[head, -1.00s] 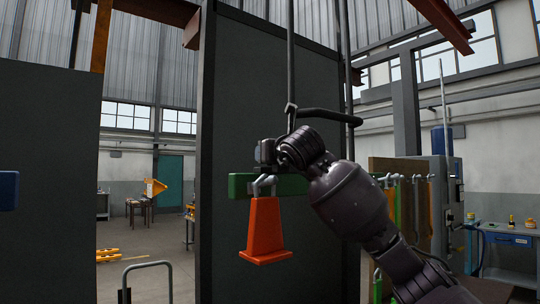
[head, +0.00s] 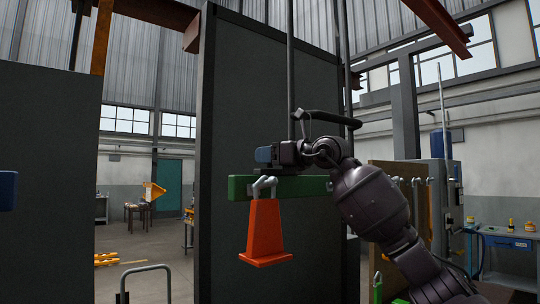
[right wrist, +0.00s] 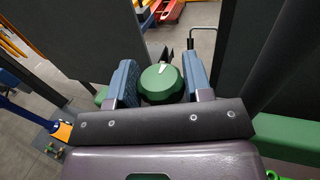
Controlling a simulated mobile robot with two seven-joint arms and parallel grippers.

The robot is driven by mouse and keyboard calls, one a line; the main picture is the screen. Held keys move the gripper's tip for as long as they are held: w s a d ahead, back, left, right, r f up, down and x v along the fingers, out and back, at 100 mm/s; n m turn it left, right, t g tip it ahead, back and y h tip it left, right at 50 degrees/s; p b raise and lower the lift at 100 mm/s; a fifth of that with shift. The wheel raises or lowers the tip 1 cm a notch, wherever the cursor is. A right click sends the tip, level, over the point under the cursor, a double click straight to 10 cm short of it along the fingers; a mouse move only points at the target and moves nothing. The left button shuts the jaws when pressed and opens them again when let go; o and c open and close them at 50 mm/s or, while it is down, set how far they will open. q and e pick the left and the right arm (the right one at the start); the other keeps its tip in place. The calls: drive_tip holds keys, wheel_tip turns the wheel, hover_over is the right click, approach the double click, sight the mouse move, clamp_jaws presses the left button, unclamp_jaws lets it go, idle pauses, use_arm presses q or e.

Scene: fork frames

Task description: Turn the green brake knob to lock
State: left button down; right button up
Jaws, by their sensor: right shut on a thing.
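The green brake knob (right wrist: 161,84) is round, with a white pointer mark on its top edge in the right wrist view. In the head view the same gripper (head: 267,156) is just above the left part of a green rail, and the knob is hidden there. My left gripper is not in view.
The green rail (head: 312,186) crosses a tall dark panel (head: 240,90). An orange cone-shaped piece (head: 265,232) hangs from a grey hook below my right gripper. A dark vertical pole and curved bar are close behind my wrist. Open floor shows at the left.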

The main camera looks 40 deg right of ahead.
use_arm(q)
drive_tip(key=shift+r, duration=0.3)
use_arm(e)
drive_tip(key=shift+r+n+y, duration=0.1)
drive_tip(key=shift+n+y, duration=0.3)
drive_tip(key=shift+y, duration=0.2)
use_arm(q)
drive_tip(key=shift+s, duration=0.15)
use_arm(e)
drive_tip(key=o, duration=0.8)
drive_tip(key=shift+o, duration=0.5)
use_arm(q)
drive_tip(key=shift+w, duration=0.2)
use_arm(e)
drive_tip(key=shift+s, duration=0.1)
drive_tip(key=shift+s+d+f, duration=0.2)
drive_tip(key=shift+s+d, duration=0.05)
drive_tip(key=shift+s, duration=0.2)
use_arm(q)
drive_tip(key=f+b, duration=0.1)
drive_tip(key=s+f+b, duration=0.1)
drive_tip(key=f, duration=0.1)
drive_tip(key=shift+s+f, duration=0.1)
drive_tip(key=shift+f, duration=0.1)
use_arm(e)
drive_tip(key=v, duration=0.9)
drive_tip(key=shift+s+r, duration=0.25)
drive_tip(key=shift+s, duration=0.1)
